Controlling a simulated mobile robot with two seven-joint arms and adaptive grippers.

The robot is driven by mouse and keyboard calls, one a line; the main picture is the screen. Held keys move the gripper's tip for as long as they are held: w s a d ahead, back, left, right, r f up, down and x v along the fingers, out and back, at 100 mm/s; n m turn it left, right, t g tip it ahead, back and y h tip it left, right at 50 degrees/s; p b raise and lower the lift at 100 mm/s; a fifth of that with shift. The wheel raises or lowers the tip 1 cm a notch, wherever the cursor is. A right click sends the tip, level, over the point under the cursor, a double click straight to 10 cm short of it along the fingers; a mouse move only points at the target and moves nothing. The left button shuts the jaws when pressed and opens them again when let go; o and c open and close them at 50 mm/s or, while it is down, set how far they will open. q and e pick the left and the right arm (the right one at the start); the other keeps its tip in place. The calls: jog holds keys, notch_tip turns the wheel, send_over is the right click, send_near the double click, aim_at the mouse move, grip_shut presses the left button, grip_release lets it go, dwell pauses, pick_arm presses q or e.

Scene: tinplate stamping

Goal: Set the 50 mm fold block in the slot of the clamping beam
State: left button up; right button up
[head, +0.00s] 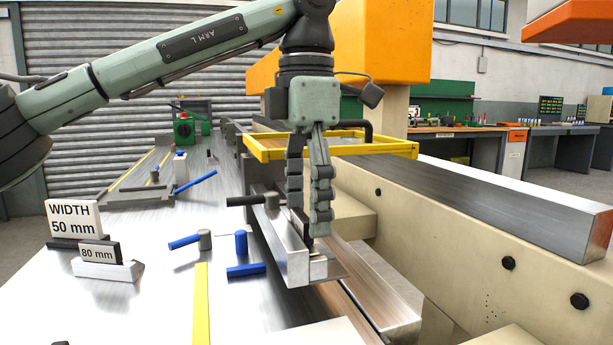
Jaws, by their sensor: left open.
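My left gripper (308,232) points straight down over the near end of the clamping beam (288,255), a long bright metal bar. Its two fingers are open with a narrow gap between them. A small metal block (319,268), which looks like the fold block, sits at the beam's near end just below the fingertips. I cannot tell whether it is fully seated in the slot, and the fingers hide its upper part. A sign reading "WIDTH 50 mm" (73,219) stands on the bench at left. My right gripper is not in view.
A block labelled "80 mm" (100,252) rests on a metal holder (108,271) at left. Blue-handled tools (184,241) and a yellow strip (201,305) lie on the bench (150,310). A yellow frame (390,149) and the cream machine body (450,235) stand right of the gripper.

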pick_arm(q)
notch_tip(320, 180, up, 12)
dwell(0.4)
jog(key=shift+f, duration=0.1)
